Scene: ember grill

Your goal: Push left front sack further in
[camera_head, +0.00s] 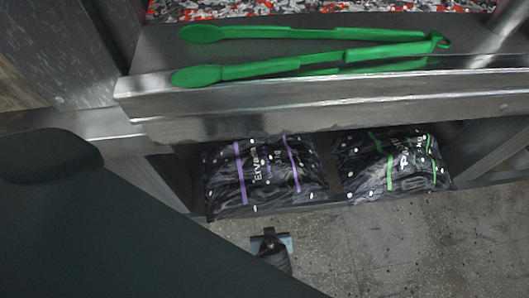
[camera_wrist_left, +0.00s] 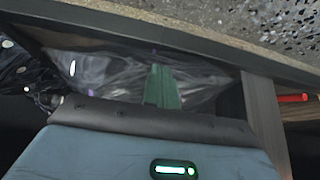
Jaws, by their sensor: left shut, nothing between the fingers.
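The left front sack (camera_head: 262,178), black with purple stripes and white spots, lies on the low shelf under the grill, its front near the shelf's front edge. In the left wrist view its shiny wrapping (camera_wrist_left: 100,75) fills the opening behind the fingers. My left gripper (camera_head: 270,240) is just in front of this sack in the head view. In the left wrist view its green fingers (camera_wrist_left: 162,86) are together, empty, and overlap the sack; I cannot tell whether they touch it. My right gripper is not in view.
A second black sack with green stripes (camera_head: 390,165) lies to the right on the same shelf. Green tongs (camera_head: 310,60) rest on the metal ledge (camera_head: 220,102) above. The concrete floor (camera_head: 400,240) in front is clear. My dark arm hides the lower left.

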